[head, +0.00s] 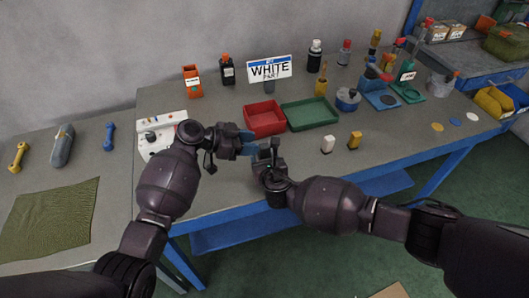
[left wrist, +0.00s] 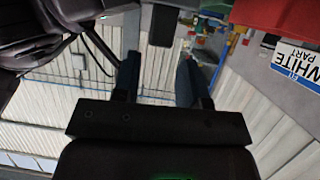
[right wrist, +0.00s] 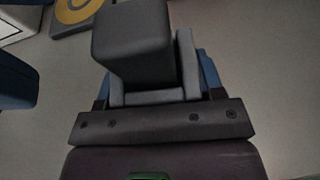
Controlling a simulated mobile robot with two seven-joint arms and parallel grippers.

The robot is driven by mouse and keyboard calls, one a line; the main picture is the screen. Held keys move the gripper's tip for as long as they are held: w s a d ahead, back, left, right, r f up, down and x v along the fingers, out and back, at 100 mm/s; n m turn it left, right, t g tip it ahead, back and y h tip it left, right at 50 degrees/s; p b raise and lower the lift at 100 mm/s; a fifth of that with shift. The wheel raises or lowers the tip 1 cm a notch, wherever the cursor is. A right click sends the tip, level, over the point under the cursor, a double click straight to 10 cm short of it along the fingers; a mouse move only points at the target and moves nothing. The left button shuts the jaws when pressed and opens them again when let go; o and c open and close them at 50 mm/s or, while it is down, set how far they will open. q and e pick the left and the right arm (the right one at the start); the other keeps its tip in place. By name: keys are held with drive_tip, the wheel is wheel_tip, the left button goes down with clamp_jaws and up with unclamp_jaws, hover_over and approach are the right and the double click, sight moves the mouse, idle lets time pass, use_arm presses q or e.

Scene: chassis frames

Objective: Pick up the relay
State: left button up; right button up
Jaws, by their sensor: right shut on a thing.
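My right gripper (head: 270,153) is shut on a dark grey block, probably the relay, above the front of the bench. In the right wrist view the grey block (right wrist: 133,45) stands up from between the fingers and hides most of them. My left gripper (head: 247,143) is just left of the right one, its blue fingers pointing toward it. In the left wrist view the left fingers (left wrist: 158,85) are apart with nothing between them. A dark block-like shape (left wrist: 162,24) shows beyond them.
A red tray (head: 265,118) and a green tray (head: 310,114) lie behind the grippers, with a "WHITE PART" sign (head: 269,69) behind. A white block (head: 328,141) and a yellow block (head: 354,140) stand to the right. A white control box (head: 160,130) is left.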

sight(264, 145)
use_arm(q)
drive_tip(key=shift+f+x, duration=0.15)
drive_tip(key=shift+x, duration=1.15)
drive_tip(key=shift+f+x, duration=0.15)
drive_tip(key=shift+x, duration=1.15)
drive_tip(key=shift+a, duration=0.15)
drive_tip(key=shift+c, duration=0.4)
drive_tip(key=c, duration=0.6)
drive_tip(key=shift+r, duration=0.15)
